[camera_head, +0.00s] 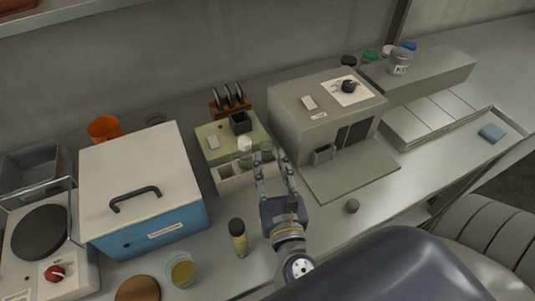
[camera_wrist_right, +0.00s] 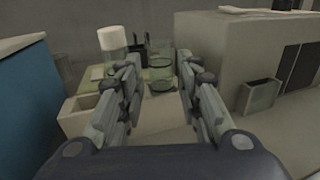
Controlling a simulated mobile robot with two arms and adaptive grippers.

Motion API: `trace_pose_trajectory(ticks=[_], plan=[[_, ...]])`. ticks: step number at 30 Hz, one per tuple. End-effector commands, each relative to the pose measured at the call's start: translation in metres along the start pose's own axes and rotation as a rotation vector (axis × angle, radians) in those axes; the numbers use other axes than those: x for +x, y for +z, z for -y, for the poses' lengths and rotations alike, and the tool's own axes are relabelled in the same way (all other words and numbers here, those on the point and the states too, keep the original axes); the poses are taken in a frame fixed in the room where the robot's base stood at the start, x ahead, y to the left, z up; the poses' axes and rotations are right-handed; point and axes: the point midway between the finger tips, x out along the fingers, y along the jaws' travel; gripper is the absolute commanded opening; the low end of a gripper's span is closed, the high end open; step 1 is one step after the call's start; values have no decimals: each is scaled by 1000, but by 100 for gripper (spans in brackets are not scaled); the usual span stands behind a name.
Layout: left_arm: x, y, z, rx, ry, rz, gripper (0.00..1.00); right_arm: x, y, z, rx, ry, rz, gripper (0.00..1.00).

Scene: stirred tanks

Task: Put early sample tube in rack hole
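My right gripper (camera_head: 272,170) is open and empty, its fingers pointing at the front of a pale green-topped stand (camera_head: 208,133) with cream compartments along its front. It also shows in the wrist view (camera_wrist_right: 158,85), fingers spread. A white-capped tube or bottle (camera_head: 245,144) stands upright at the stand, left of the fingers; it shows in the wrist view (camera_wrist_right: 112,40). A clear glass vessel (camera_wrist_right: 161,68) stands beyond the gap between the fingers. A dark-capped yellowish tube or bottle (camera_head: 238,238) stands on the bench. I cannot tell which one is the early sample. My left gripper is not in view.
A blue box with a white lid (camera_head: 140,175) stands left of the stand, and a grey machine (camera_head: 300,120) right of it. A wooden holder (camera_head: 217,111) stands behind.

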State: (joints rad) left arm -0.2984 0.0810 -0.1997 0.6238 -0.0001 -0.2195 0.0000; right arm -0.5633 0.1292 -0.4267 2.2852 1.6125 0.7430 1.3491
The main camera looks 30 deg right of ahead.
Motion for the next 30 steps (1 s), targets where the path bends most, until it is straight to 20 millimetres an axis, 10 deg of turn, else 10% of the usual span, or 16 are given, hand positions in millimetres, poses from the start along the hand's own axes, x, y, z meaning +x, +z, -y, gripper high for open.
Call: trace_pose_trajectory(ticks=[12, 30], plan=[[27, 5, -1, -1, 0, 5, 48, -60, -2, 0, 0, 0, -1, 33], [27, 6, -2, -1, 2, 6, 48, -63, 0, 0, 0, 0, 1, 33]])
